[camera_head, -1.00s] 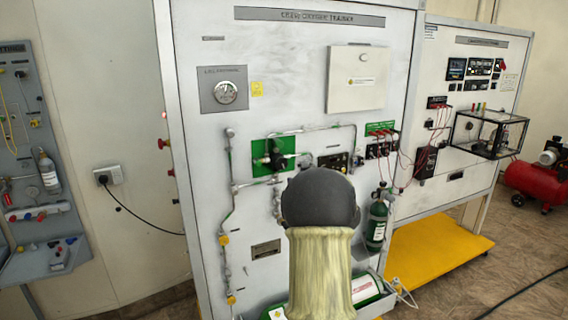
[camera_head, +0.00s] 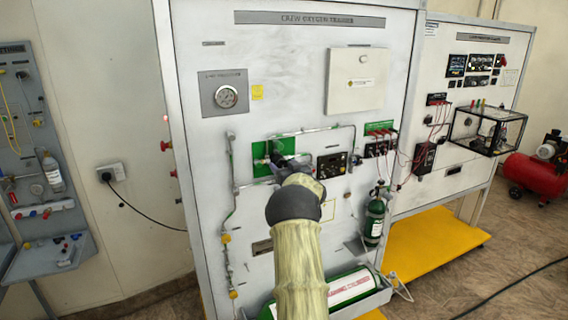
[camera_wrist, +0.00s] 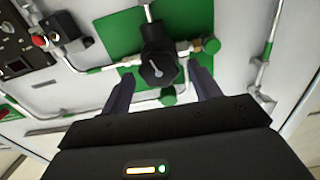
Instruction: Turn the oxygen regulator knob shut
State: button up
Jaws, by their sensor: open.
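The oxygen regulator knob (camera_wrist: 158,70) is black with a pale pointer line and sits on a green plate (camera_wrist: 118,36) in the wrist view. My gripper (camera_wrist: 160,82) is open, with one dark finger on each side of the knob's lower edge in that view. I cannot tell whether either finger touches it. In the head view my gripper (camera_head: 284,160) is at the green plate (camera_head: 262,172), and my arm and gripper hide most of the knob.
Metal pipes (camera_wrist: 215,45) run beside the plate. A black switch panel (camera_head: 331,165) lies just right of it. A small green cylinder (camera_head: 375,218) hangs on the right, and a large green cylinder (camera_head: 335,290) lies at the panel's foot.

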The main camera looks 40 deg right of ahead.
jog(key=shift+w, duration=0.2)
jog(key=c, duration=1)
jog(key=shift+o, duration=0.2)
